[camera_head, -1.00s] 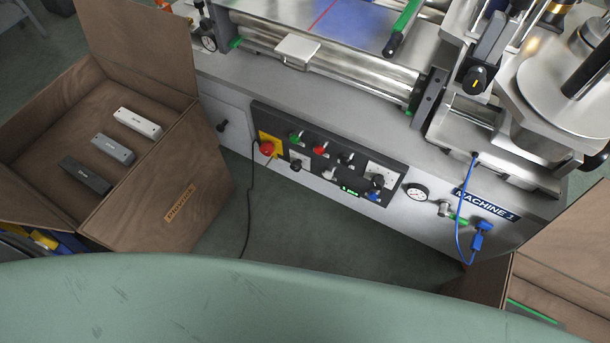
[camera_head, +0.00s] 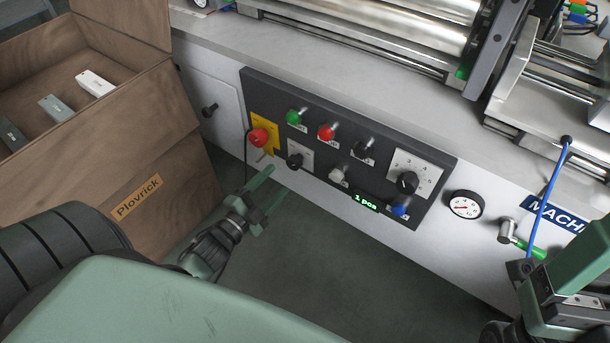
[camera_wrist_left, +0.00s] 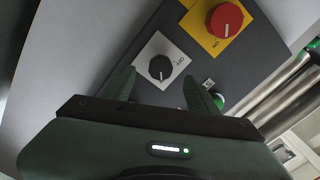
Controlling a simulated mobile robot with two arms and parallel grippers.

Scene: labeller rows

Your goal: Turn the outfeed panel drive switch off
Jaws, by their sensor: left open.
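A black rotary switch (camera_head: 294,160) on a light square plate sits low on the dark control panel (camera_head: 345,140) of the machine front. My left gripper (camera_head: 272,188) is open and empty, in front of and below the switch in the head view. In the left wrist view its two fingers (camera_wrist_left: 158,88) point at the panel, one on each side below the knob, apparently apart from it. Part of my right arm (camera_head: 575,275) shows at the lower right; its jaw state is unclear.
Green (camera_head: 293,117), red (camera_head: 326,132) and blue (camera_head: 400,208) controls and a larger selector (camera_head: 407,182) share the panel.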

